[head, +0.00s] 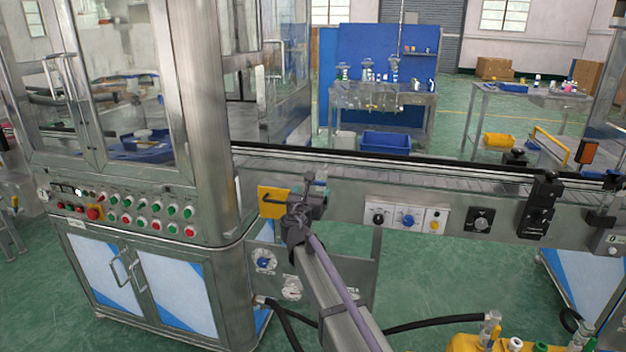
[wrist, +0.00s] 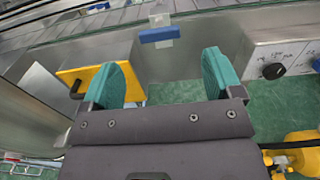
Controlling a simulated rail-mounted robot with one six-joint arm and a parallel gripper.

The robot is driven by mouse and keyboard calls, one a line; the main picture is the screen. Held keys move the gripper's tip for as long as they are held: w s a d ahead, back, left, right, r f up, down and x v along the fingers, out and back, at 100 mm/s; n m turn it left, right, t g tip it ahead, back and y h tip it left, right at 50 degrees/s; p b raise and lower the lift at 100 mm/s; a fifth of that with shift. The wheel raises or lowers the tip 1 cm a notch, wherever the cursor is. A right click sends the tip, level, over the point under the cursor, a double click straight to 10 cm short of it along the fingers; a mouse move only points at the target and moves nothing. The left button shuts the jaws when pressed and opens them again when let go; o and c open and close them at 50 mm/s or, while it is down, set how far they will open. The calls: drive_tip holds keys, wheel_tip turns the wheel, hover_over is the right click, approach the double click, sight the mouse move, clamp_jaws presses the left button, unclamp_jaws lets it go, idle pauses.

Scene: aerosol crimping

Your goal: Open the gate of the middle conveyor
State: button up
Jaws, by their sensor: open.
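The middle conveyor (head: 460,170) runs from the steel machine cabinet to the right. A yellow plate with a black handle (head: 272,202) is on its near side by the cabinet; it also shows in the wrist view (wrist: 75,79), partly hidden behind my left finger. A small blue block (wrist: 160,35) on a clear bracket is on the conveyor side, beyond my fingertips. I cannot tell which of these is the gate. My gripper (head: 308,198) is open and empty, just right of the yellow plate; its teal pads show in the wrist view (wrist: 165,75).
Control panels with knobs (head: 406,218) are on the conveyor side to the right. A black bracket (head: 540,203) sticks out farther right. Yellow equipment with a hose (head: 500,342) stands at the lower right. The cabinet's button panel (head: 125,215) is at left.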

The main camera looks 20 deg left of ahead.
sight(317, 182)
drive_tip(key=w, duration=0.3)
drive_tip(key=w+a, duration=0.1)
drive_tip(key=w, duration=0.6)
drive_tip(key=shift+w+a, duration=0.35)
drive_tip(key=shift+a, duration=0.05)
drive_tip(key=shift+c, duration=0.3)
